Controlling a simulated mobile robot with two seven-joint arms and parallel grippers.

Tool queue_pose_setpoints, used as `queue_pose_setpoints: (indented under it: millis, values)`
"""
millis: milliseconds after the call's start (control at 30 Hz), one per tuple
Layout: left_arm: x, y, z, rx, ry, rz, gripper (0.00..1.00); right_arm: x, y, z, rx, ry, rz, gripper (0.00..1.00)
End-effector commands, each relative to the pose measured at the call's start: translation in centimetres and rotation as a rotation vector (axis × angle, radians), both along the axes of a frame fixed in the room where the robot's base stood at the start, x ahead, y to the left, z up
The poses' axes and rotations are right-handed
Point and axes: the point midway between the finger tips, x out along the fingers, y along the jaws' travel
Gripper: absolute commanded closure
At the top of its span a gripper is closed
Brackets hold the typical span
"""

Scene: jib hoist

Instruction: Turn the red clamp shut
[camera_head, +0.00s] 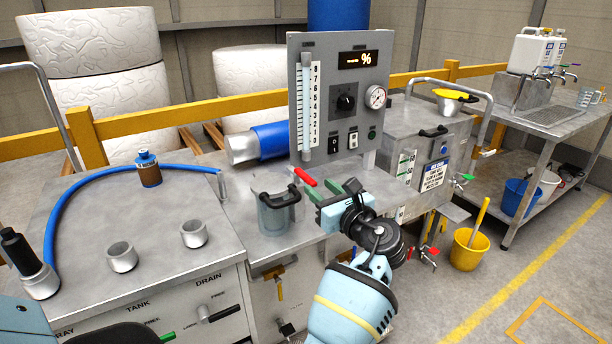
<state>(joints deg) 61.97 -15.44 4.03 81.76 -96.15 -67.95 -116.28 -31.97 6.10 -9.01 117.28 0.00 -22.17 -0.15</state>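The red clamp (305,177) shows as a small red lever below the gauge panel, just behind the clear jug (274,214) with a black handle. It lies slanted, its lower right end towards my gripper.
The upright gauge panel (318,100) stands behind the levers. A blue hose (100,172) and metal cups (122,257) are on the left bench. A metal tank (425,150) stands to the right, with a yellow bucket (470,250) on the floor.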

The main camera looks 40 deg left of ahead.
Motion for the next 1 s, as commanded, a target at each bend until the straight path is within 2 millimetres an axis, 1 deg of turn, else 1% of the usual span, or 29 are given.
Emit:
queue_pose_setpoints:
  millis: [133,300,500,700,933,967,1000]
  values:
    - [0.5,1.4,0.0,0.002,0.000,0.003,0.62,-0.4,-0.1,-0.1,-0.003,0.007,0.001,1.00]
    - [1.5,3.8,0.0,0.001,0.001,0.003,0.62,-0.7,-0.1,-0.1,-0.003,0.015,0.001,1.00]
    - [2.5,6.1,0.0,0.001,0.001,0.002,0.62,-0.9,-0.1,-0.2,-0.003,0.018,0.002,1.00]
    - [2.9,7.1,0.0,-0.002,-0.001,0.000,0.62,-0.9,-0.1,-0.2,-0.003,0.018,0.002,1.00]
    - [2.9,7.2,-0.1,-0.001,-0.001,0.000,0.62,-0.7,-0.1,-0.2,-0.003,0.013,0.002,1.00]
    - [2.9,7.2,-0.1,-0.001,-0.001,0.000,0.63,-0.6,-0.1,-0.2,-0.003,0.012,0.002,1.00]
    - [2.9,7.2,-0.1,-0.001,-0.001,0.000,0.68,-0.5,-0.1,-0.2,-0.002,0.010,0.002,1.00]
